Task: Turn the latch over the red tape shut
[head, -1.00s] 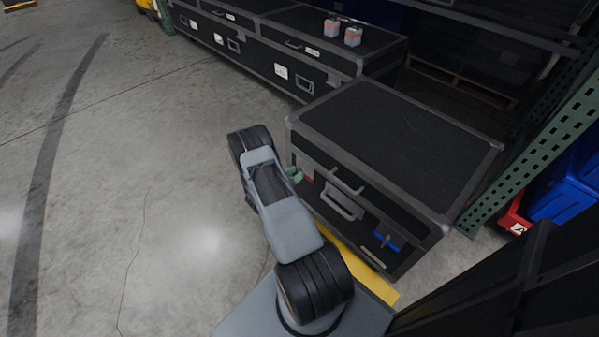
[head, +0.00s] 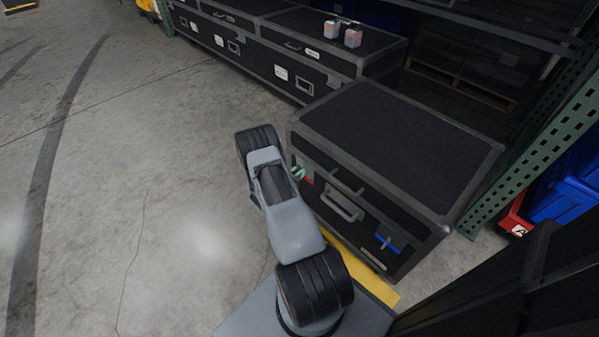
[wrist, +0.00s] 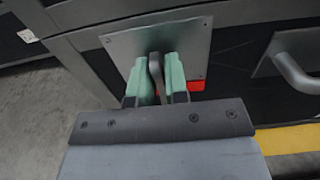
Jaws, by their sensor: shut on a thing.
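The red tape (wrist: 196,86) shows as a small strip beside and partly behind my right finger in the wrist view; a bit of it also shows in the head view (head: 309,181). The latch (wrist: 155,72) is a dark grey lever on a metal plate (wrist: 190,40) on the case front. My gripper (wrist: 161,80) has its green fingers on either side of the lever, shut on it. In the head view my gripper (head: 298,173) is at the case's left front, mostly hidden by my arm. A second latch over blue tape (head: 387,243) is at the right of the front.
The black case (head: 400,150) has a handle (head: 342,207) between the two latches. A yellow strip (head: 345,258) runs along the floor below it. A longer row of cases (head: 270,60) stands behind. Open concrete floor lies to the left.

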